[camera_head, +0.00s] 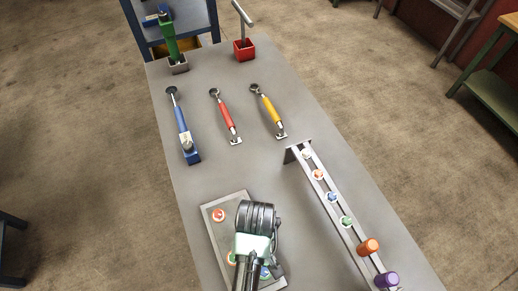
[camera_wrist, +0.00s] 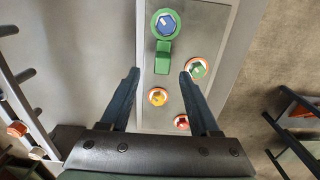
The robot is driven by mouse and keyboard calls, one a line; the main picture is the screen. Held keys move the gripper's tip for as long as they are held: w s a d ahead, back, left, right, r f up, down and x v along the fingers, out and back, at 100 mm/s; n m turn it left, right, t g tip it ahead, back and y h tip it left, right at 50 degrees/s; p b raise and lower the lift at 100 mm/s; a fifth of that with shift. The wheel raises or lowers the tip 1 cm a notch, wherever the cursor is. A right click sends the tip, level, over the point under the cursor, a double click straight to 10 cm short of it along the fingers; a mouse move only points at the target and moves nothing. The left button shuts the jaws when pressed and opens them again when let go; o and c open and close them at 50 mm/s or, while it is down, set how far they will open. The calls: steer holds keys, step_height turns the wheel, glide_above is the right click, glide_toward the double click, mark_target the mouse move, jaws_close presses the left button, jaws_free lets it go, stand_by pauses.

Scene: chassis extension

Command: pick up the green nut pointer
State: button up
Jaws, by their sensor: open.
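The green nut pointer (camera_wrist: 162,57) shows in the wrist view as a green ring around a blue hex nut (camera_wrist: 166,22) with a green block-shaped tail below it. It lies on a grey panel (camera_wrist: 212,30). My gripper (camera_wrist: 160,76) is open, its two dark fingers apart, with the tail between and slightly beyond the tips in the picture. I cannot tell the height gap. In the head view my wrist covers much of the panel (camera_head: 211,237), and a bit of green and blue (camera_head: 265,272) shows beside it.
A slotted rail (camera_head: 331,197) with coloured knobs stands to the right. Blue, red (camera_head: 225,114) and yellow (camera_head: 268,109) tools lie farther back, with a red box (camera_head: 245,50) beyond.

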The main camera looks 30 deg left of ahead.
steer(key=shift+s+f+p, duration=0.15)
steer(key=shift+f+p, duration=0.25)
steer(key=shift+f, duration=1.9)
jaws_close()
